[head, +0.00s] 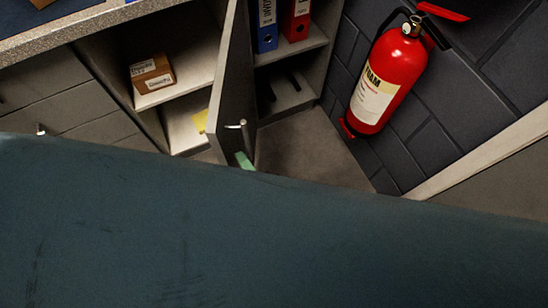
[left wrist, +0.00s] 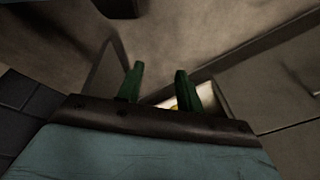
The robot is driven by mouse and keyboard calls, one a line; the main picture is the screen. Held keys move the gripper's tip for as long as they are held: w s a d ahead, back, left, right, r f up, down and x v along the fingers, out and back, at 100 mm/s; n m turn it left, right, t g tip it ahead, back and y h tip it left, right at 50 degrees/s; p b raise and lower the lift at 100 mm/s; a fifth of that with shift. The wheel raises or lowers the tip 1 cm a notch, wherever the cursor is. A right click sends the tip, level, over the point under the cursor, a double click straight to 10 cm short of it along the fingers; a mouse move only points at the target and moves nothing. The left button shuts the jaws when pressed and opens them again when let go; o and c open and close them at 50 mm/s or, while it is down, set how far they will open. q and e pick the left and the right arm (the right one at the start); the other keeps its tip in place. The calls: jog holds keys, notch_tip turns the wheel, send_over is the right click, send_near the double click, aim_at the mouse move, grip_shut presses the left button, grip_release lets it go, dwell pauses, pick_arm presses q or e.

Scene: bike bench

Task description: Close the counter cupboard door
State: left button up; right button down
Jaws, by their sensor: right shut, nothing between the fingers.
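The counter cupboard door (head: 233,75) stands open in the head view, a grey panel seen at a steep angle with a metal handle (head: 236,125) near its near end. The cupboard's interior shows on both sides of it.
A cardboard box (head: 152,77) sits on a cupboard shelf, with a yellow item (head: 200,121) lower down. Blue (head: 266,25) and red (head: 296,20) binders stand right of the door. A red fire extinguisher (head: 388,80) hangs on the dark wall. My own teal arm covers the foreground.

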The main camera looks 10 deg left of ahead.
jog(key=shift+s+a, duration=0.15)
jog(key=shift+a, duration=0.55)
jog(key=shift+s+a, duration=0.1)
jog(key=shift+a, duration=0.55)
jog(key=shift+d, duration=0.1)
